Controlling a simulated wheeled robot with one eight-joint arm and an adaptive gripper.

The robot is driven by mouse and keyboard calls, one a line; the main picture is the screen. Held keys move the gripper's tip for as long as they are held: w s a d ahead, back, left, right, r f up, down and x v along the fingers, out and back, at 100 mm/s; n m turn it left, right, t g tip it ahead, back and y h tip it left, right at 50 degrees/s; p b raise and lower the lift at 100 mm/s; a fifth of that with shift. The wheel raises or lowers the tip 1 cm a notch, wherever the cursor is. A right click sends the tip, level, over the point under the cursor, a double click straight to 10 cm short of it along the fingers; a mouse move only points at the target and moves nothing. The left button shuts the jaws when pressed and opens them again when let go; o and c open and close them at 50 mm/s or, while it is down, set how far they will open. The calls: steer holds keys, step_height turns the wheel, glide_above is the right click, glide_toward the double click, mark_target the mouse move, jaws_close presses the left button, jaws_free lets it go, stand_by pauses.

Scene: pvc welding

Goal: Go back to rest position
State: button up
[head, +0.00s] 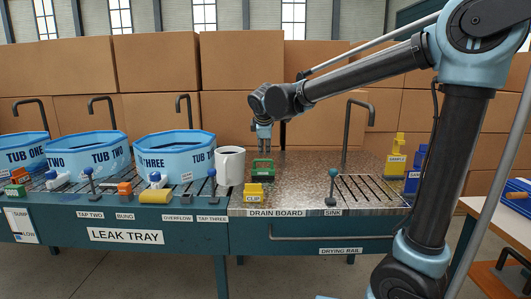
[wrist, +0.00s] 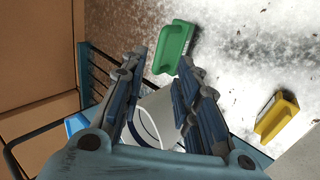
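My gripper (head: 275,146) points down over the metal drain board (head: 305,165), near its back-left part. In the wrist view its two fingers (wrist: 161,65) stand apart with nothing held between them. A green piece (head: 262,168) rests on the drain board just below and in front of the gripper in the head view. The same green piece (wrist: 172,48) lies beyond the fingertips in the wrist view. A white mug (head: 230,166) stands to the gripper's left. The mug (wrist: 155,118) is partly hidden behind the fingers in the wrist view.
A yellow block (head: 254,193) sits at the board's front edge. Blue tubs, such as tub three (head: 174,153), stand at left with black taps behind. A black sink tap (head: 347,128) rises right of the gripper. Yellow (head: 396,160) and blue (head: 415,171) pieces stand at right. Cardboard boxes (head: 241,62) wall the back.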

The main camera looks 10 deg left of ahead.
steer(key=shift+s+r, duration=0.15)
steer(key=shift+r, duration=0.1)
steer(key=s+d+f+m, duration=0.15)
steer(key=d+m, duration=0.35)
steer(key=d, duration=0.7)
steer(key=s+d+f+m+h, duration=0.1)
steer(key=d+f+m, duration=0.3)
steer(key=d, duration=0.9)
steer(key=s+d+f+m, duration=0.1)
steer(key=d+m, duration=0.5)
steer(key=d, duration=0.6)
steer(key=s+d+f+m, duration=0.4)
steer(key=s+d+m, duration=0.2)
steer(key=d, duration=0.1)
steer(key=s+f+g, duration=0.5)
steer(key=s+f, duration=0.5)
steer(key=s, duration=0.5)
steer(key=shift+f+n+h, duration=0.3)
steer(key=shift+f+h, duration=0.05)
steer(key=shift+h, duration=0.05)
